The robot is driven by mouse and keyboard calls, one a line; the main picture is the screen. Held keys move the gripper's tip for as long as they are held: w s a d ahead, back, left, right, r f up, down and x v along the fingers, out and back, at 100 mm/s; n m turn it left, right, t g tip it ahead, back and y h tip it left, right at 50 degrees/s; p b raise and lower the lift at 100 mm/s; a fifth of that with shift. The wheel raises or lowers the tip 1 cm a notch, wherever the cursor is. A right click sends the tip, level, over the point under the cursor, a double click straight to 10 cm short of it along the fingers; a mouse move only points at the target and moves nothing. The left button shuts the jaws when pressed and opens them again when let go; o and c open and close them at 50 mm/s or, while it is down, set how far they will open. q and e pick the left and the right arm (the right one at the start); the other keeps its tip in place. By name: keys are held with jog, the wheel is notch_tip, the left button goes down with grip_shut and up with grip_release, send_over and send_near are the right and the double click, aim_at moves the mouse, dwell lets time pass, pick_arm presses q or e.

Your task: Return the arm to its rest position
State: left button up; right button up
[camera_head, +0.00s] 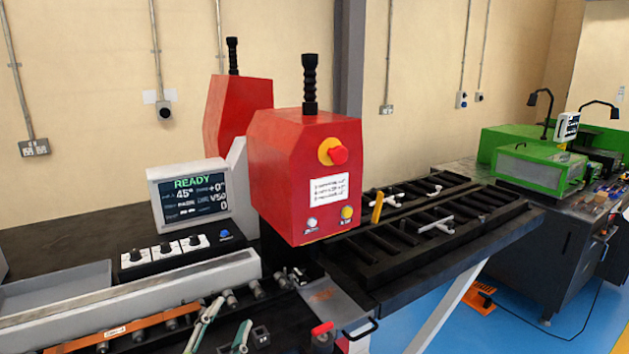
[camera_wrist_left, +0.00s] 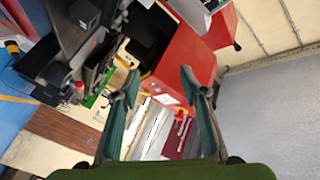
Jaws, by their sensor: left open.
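My left gripper (camera_head: 232,313) shows at the bottom of the head view, with its two teal fingers apart over the front of the bender's bed. In the left wrist view the same gripper (camera_wrist_left: 158,82) is open, with nothing between its fingers. The red bender head (camera_head: 300,165) stands beyond it to the right; a red housing also shows in the wrist view (camera_wrist_left: 188,62). A copper-coloured bar (camera_head: 125,335) lies on the rollers at lower left. My right gripper is in neither view.
A screen (camera_head: 190,197) reading READY and a knob panel (camera_head: 165,250) stand behind the bed. A red-tipped handle (camera_head: 322,329) is close on the right. The black roller table (camera_head: 425,240) extends right. A green machine (camera_head: 540,160) stands farther off, with blue floor between.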

pick_arm(q)
jog(key=s+a+f+n+g+y, duration=0.1)
jog(key=s+a+f+n+g, duration=0.15)
jog(key=s+f+g, duration=0.4)
jog(key=s+a+f+n+g+y, duration=0.1)
jog(key=s+a+f+n+y, duration=0.2)
jog(key=f, duration=0.7)
jog(key=s+f+n+g+h, duration=0.1)
jog(key=s+f+n+g, duration=0.15)
jog(key=s+f, duration=0.45)
jog(key=s+f+n+g+h, duration=0.15)
jog(key=s+g, duration=0.25)
jog(key=s, duration=0.7)
jog(key=s+d+f+m+g, duration=0.1)
jog(key=s+f+g, duration=0.15)
jog(key=f, duration=2.55)
jog(key=s+a+f, duration=0.3)
jog(key=s+f, duration=1.3)
jog(key=s, duration=0.1)
jog(key=shift+s+y, duration=0.35)
